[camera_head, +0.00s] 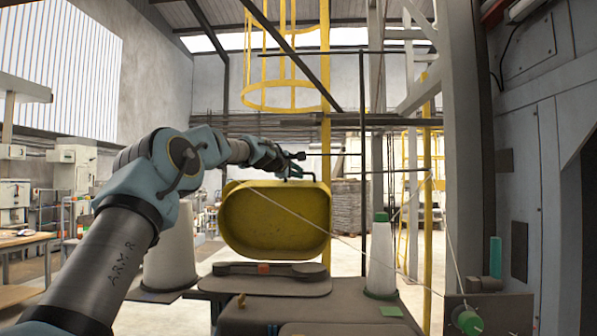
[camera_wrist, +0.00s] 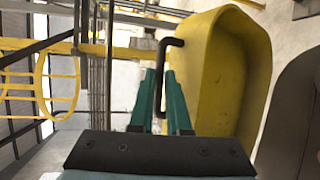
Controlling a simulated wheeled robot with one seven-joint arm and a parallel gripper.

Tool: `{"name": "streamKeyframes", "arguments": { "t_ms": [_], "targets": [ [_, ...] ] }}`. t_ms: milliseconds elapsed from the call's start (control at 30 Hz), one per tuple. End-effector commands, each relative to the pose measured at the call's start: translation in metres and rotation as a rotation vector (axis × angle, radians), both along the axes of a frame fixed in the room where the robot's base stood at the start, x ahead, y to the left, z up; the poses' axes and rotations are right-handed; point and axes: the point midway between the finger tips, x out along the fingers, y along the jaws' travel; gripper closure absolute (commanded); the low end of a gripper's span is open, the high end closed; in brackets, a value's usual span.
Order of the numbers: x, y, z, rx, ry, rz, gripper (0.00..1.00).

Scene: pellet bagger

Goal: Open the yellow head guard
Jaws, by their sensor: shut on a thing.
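The yellow head guard (camera_head: 275,220) stands raised above the dark machine head, with its hollow inside facing the head camera. It also fills the right of the wrist view (camera_wrist: 222,85). Its black bent handle (camera_wrist: 168,43) sticks out from the guard's edge; in the head view it shows at the top of the guard. My gripper (camera_head: 287,172) is at that handle, above the guard's top edge. In the wrist view its two teal fingers (camera_wrist: 160,78) are shut with the handle's bar between them. The guard's hinge is not clearly visible.
The dark machine head (camera_head: 270,285) lies below the guard with a small orange part on it. A white thread cone (camera_head: 380,258) stands to the right, with a thin thread crossing in front of the guard. Yellow posts and a grey column stand on the right.

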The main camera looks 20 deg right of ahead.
Motion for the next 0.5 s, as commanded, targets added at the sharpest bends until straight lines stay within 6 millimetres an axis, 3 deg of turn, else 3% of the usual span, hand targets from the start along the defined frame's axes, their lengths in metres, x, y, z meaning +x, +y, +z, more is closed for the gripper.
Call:
{"name": "streamKeyframes", "arguments": {
  "t_ms": [33, 333, 367, 500],
  "targets": [
    [-0.001, -0.0003, 0.0094, -0.011, -0.009, 0.001, 1.0],
    [-0.0014, -0.0004, 0.0109, -0.014, -0.011, 0.001, 1.0],
    [-0.0014, -0.0004, 0.0111, -0.015, -0.011, 0.002, 0.84],
    [-0.0015, -0.0005, 0.0102, -0.012, -0.01, 0.001, 0.68]
  ]
}}
